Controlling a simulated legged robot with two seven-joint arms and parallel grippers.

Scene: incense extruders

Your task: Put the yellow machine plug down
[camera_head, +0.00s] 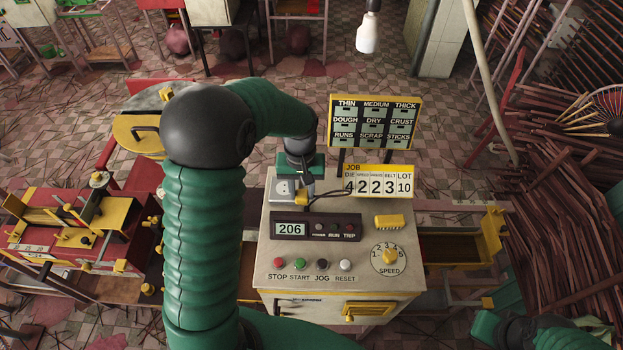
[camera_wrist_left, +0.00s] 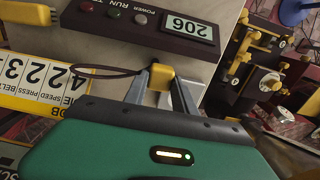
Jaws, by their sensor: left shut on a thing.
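The yellow machine plug (camera_head: 301,198) is between the fingertips of my left gripper (camera_head: 299,187), which is shut on it. In the left wrist view the plug (camera_wrist_left: 160,73) shows between the two grey fingers, with a dark cord looping from it to the left. It is over the top left of the control box's panel (camera_head: 345,265), beside the pale socket plate (camera_head: 283,187). I cannot tell whether the plug touches the panel. Of my right gripper, a green body (camera_head: 487,327) shows at the lower right; its fingers cannot be made out.
The panel carries a 206 display (camera_head: 291,229), a row of buttons, a yellow block (camera_head: 389,221) and a speed dial (camera_head: 390,259). A job sign (camera_head: 379,183) and a larger label board (camera_head: 375,120) stand behind it. A red and yellow machine (camera_head: 75,225) stands left; stick bundles (camera_head: 565,220) lie right.

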